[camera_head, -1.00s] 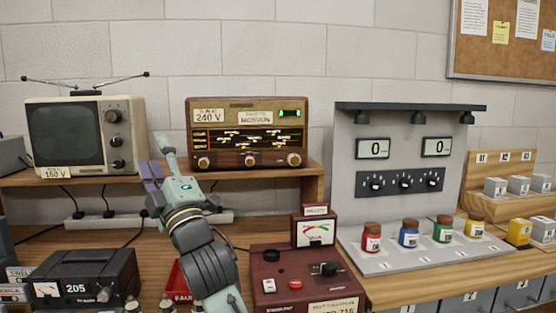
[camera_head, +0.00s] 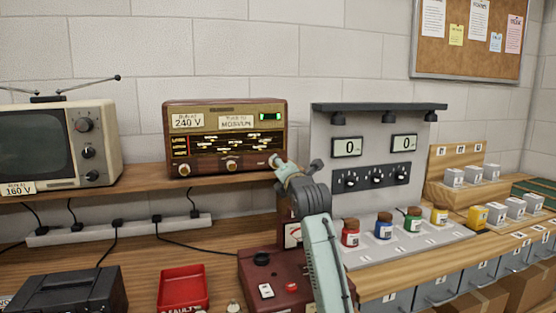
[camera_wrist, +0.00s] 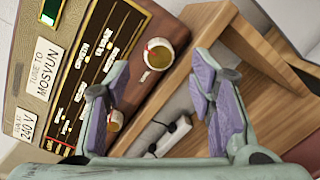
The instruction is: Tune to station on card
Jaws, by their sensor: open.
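The wooden radio (camera_head: 224,112) stands on the shelf, with a lit green indicator (camera_head: 270,116) at top right. Its card (camera_head: 238,122) reads "TUNE TO MOSVUN"; the card also shows in the wrist view (camera_wrist: 42,68). Left (camera_head: 184,170) and middle (camera_head: 231,166) knobs are in view. My gripper (camera_head: 278,164) is at the radio's lower right corner, by the right knob. In the wrist view, my open fingers (camera_wrist: 158,90) are spread below the right knob (camera_wrist: 158,52), apart from it.
A television (camera_head: 58,145) stands left on the same shelf (camera_head: 135,181). A power strip (camera_head: 120,229) with cables runs below. A dark red tester (camera_head: 262,284), a red tray (camera_head: 182,290) and a panel (camera_head: 385,150) with coloured jars are nearby.

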